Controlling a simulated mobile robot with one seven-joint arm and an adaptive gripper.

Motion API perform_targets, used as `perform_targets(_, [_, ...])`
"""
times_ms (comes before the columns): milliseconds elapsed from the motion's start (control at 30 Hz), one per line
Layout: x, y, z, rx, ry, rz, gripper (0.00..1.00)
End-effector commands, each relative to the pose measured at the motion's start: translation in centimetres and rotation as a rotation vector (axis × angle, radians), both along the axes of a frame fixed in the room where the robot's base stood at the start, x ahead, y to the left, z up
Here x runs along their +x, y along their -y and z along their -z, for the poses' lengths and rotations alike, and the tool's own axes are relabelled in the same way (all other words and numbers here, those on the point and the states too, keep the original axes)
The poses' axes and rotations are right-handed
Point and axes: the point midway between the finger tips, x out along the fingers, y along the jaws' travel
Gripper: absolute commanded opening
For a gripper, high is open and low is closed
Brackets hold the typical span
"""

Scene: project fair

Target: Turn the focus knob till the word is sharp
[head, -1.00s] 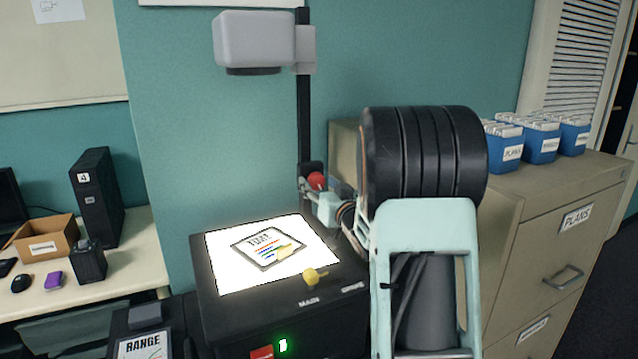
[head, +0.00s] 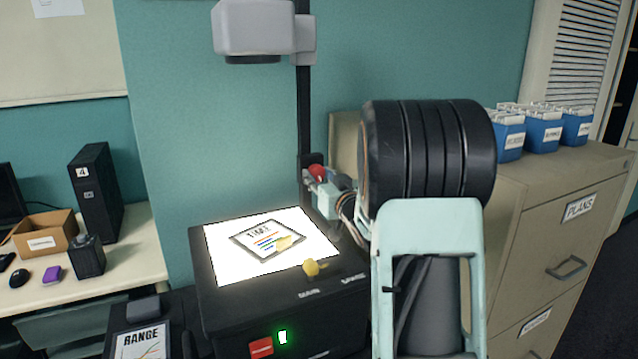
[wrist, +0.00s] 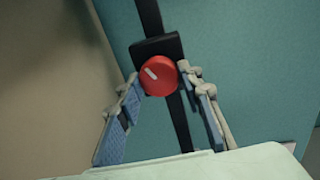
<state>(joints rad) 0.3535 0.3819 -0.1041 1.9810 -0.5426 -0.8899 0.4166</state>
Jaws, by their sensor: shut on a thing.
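The red focus knob (head: 317,172) sits on the black post of the overhead projector (head: 235,325). It also shows in the wrist view (wrist: 158,76), with a short white mark at its upper left. My gripper (wrist: 160,80) is shut on the knob, one finger on each side; in the head view my gripper (head: 324,187) is small and partly hidden by my arm. A framed sheet (head: 268,241) with a word and coloured lines lies on the lit stage (head: 222,270). The projected word is in neither view, so I cannot tell its sharpness.
The grey projector head (head: 253,27) is above the stage. A beige cabinet (head: 575,235) with blue file boxes (head: 543,137) stands at the right. A desk (head: 130,250) is at the left.

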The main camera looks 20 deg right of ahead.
Motion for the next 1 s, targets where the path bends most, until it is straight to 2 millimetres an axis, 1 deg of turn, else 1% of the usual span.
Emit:
perform_targets(33, [0.01, 0.03, 0.54, -0.029, 0.006, 0.0, 0.1])
perform_targets(600, [0.02, -0.04, 0.38, -0.363, 0.016, 0.0, 0.1])
perform_targets(767, [0.0, -0.01, 0.1, -0.394, 0.016, 0.0, 0.1])
perform_targets(1000, [0.01, 0.0, -0.01, -0.395, 0.015, 0.0, 0.1])
